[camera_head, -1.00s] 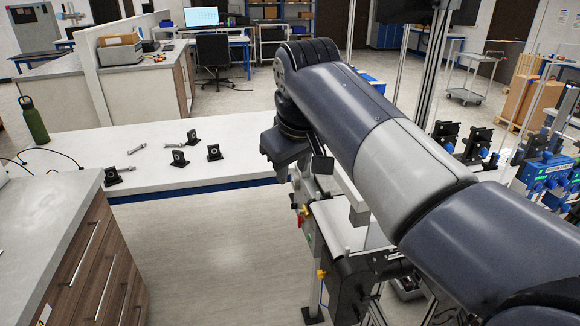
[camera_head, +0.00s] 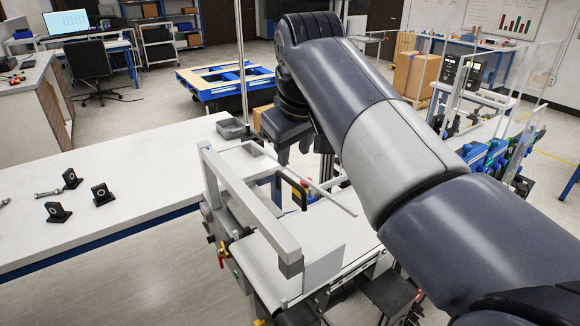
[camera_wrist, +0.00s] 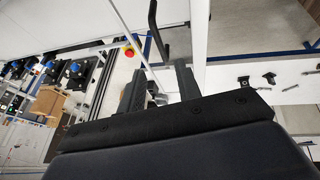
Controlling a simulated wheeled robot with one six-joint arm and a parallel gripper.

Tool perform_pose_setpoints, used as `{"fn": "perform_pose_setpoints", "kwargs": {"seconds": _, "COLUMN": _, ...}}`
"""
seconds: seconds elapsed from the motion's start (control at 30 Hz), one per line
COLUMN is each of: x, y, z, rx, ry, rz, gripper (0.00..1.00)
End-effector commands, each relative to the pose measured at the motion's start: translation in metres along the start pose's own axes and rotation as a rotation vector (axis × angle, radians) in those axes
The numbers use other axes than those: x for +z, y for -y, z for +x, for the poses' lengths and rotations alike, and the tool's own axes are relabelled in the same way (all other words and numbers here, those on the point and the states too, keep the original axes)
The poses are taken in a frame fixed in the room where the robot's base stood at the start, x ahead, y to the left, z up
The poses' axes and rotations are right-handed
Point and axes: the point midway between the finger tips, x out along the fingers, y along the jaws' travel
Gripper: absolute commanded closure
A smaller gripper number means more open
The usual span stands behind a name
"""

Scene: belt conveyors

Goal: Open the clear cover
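I cannot clearly make out the clear cover. Its transparent surface does not stand out at the white-framed conveyor station (camera_head: 213,172) in the head view. My gripper (camera_head: 292,152) hangs above the far part of this station, partly hidden by my arm. In the wrist view, the two dark fingers of my gripper (camera_wrist: 158,88) are apart, with nothing visible held between them. A black curved bar (camera_wrist: 153,30), perhaps a handle, lies beyond the fingertips and looks apart from them.
A white bench (camera_head: 110,190) with several black brackets stands at the left. A grey bin (camera_head: 232,128) sits at its far end. A red emergency button (camera_wrist: 129,52) shows beyond my gripper. A blue pallet-like frame (camera_head: 225,82) stands behind. Transparent panels (camera_head: 535,75) stand at the right.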

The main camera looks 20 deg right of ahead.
Motion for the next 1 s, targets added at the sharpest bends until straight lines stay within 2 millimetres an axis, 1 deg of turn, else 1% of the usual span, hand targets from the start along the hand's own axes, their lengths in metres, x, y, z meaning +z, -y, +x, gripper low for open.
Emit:
{"fn": "perform_pose_setpoints", "kwargs": {"seconds": 0.1, "x": 0.001, "y": 0.0, "z": 0.023, "rx": -0.002, "ry": 0.006, "rz": 0.0, "gripper": 0.67}}
{"fn": "perform_pose_setpoints", "kwargs": {"seconds": 0.3, "x": 0.001, "y": 0.0, "z": 0.061, "rx": -0.002, "ry": 0.005, "rz": 0.0, "gripper": 0.67}}
{"fn": "perform_pose_setpoints", "kwargs": {"seconds": 0.5, "x": 0.0, "y": 0.0, "z": 0.085, "rx": -0.002, "ry": 0.003, "rz": -0.001, "gripper": 0.67}}
{"fn": "perform_pose_setpoints", "kwargs": {"seconds": 0.63, "x": 0.0, "y": 0.0, "z": 0.091, "rx": -0.001, "ry": 0.001, "rz": -0.001, "gripper": 0.67}}
{"fn": "perform_pose_setpoints", "kwargs": {"seconds": 0.87, "x": 0.0, "y": 0.0, "z": 0.092, "rx": -0.001, "ry": 0.0, "rz": -0.001, "gripper": 0.67}}
{"fn": "perform_pose_setpoints", "kwargs": {"seconds": 0.9, "x": 0.0, "y": 0.0, "z": 0.092, "rx": -0.001, "ry": 0.0, "rz": -0.001, "gripper": 0.68}}
{"fn": "perform_pose_setpoints", "kwargs": {"seconds": 1.0, "x": 0.0, "y": 0.001, "z": 0.092, "rx": -0.001, "ry": 0.0, "rz": -0.001, "gripper": 0.76}}
